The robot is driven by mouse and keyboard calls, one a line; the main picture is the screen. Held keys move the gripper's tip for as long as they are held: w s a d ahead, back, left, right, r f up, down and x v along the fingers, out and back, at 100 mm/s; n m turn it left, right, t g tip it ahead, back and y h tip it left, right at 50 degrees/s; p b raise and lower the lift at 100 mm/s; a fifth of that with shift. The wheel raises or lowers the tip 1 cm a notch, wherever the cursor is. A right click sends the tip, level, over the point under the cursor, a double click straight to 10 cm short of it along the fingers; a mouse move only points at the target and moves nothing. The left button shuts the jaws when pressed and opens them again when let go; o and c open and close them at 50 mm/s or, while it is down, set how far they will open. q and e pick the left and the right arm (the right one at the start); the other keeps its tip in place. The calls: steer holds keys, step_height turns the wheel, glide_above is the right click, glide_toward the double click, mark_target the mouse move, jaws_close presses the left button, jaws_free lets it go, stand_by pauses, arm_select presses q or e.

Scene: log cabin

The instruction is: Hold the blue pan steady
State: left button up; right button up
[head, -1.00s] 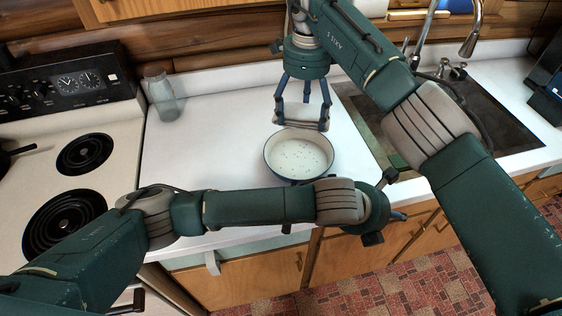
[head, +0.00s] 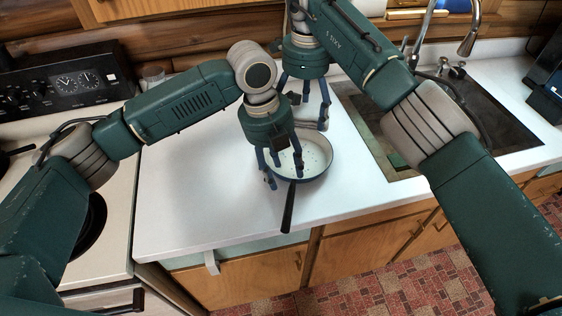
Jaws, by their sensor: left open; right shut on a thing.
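The blue pan (head: 320,158) sits on the white counter, with a pale inside dotted with small dark specks. Its black handle (head: 288,208) points toward the counter's front edge. My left gripper (head: 283,178) is open, fingers down, over the pan's near left side by the handle's base. It covers part of the pan, and I cannot tell whether it touches. My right gripper (head: 312,122) is above the pan's far side, partly hidden behind the left one. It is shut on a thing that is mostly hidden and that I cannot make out.
The stove (head: 112,205) with black coil burners is on the left. A glass jar (head: 152,73) shows behind my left arm. The sink (head: 455,125) and its faucet (head: 470,35) are on the right. The white counter (head: 195,205) is clear left of the pan.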

mark_target(289, 193)
arm_select(q)
steer(key=f, duration=0.3)
steer(key=d+f, duration=0.1)
steer(key=f, duration=0.6)
steer(key=shift+d, duration=0.4)
steer(key=shift+r, duration=0.1)
jaws_close()
